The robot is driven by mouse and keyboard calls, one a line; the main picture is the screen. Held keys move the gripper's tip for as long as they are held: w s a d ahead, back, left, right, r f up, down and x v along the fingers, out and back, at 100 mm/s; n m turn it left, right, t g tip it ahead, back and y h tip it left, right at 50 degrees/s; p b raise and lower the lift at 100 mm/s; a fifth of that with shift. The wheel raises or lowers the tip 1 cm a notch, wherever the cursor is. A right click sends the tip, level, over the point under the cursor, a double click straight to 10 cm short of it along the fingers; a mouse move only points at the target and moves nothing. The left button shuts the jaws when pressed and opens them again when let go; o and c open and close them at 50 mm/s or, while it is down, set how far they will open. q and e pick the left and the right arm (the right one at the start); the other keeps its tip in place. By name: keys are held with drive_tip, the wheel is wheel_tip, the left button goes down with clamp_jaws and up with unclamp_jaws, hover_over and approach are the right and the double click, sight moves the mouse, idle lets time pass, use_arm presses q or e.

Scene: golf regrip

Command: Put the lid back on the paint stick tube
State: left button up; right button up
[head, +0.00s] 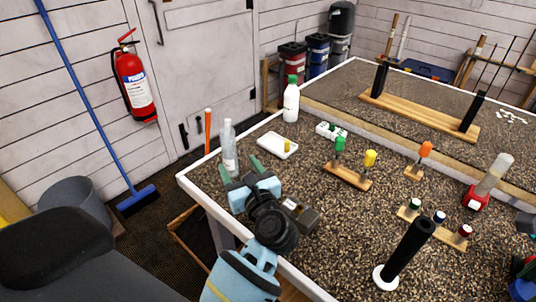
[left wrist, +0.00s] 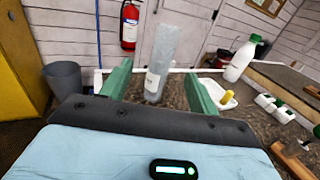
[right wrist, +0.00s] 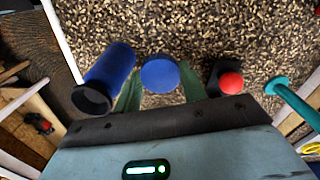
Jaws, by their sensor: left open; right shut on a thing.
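My left gripper (head: 250,172) is open over the near left part of the table. A clear bottle (head: 228,150) with a pale label stands just past its fingers; in the left wrist view the bottle (left wrist: 160,60) shows between them, and I cannot tell whether they touch it. My right gripper (right wrist: 159,90) is shut on a round blue cap (right wrist: 159,73), seen between its green fingers. A blue cylinder (right wrist: 112,66) with a dark end lies beside its left finger. I cannot tell for sure which thing is the paint stick tube.
A white tray (head: 270,146) with a small yellow piece, a white bottle (head: 291,103), wooden blocks with coloured tops (head: 345,178), a black upright tube (head: 408,250) and a red-based clear container (head: 478,195) stand on the speckled table. A red-topped thing (right wrist: 230,82) is near my right gripper.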

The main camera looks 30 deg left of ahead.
sight(231, 146)
use_arm(q)
drive_tip(key=p+x, duration=0.1)
drive_tip(key=x, duration=0.5)
drive_tip(key=shift+d+r, duration=0.1)
drive_tip(key=shift+r, duration=0.05)
use_arm(e)
wheel_tip(231, 146, up, 3)
drive_tip(key=shift+w+r, duration=0.15)
drive_tip(key=shift+r, duration=0.05)
use_arm(q)
drive_tip(key=shift+w+a, duration=0.3)
drive_tip(key=shift+a, duration=0.1)
use_arm(e)
drive_tip(key=shift+r, duration=0.15)
use_arm(q)
drive_tip(key=p+x, duration=0.1)
drive_tip(key=x, duration=0.3)
drive_tip(key=shift+w+r, duration=0.2)
drive_tip(key=shift+w, duration=0.05)
use_arm(e)
wheel_tip(231, 146, up, 3)
drive_tip(key=shift+f+t, duration=0.1)
drive_tip(key=shift+t, duration=0.3)
use_arm(q)
drive_tip(key=shift+w+a+f+p, duration=0.2)
drive_tip(key=shift+w+a+p, duration=0.1)
drive_tip(key=shift+a, duration=0.05)
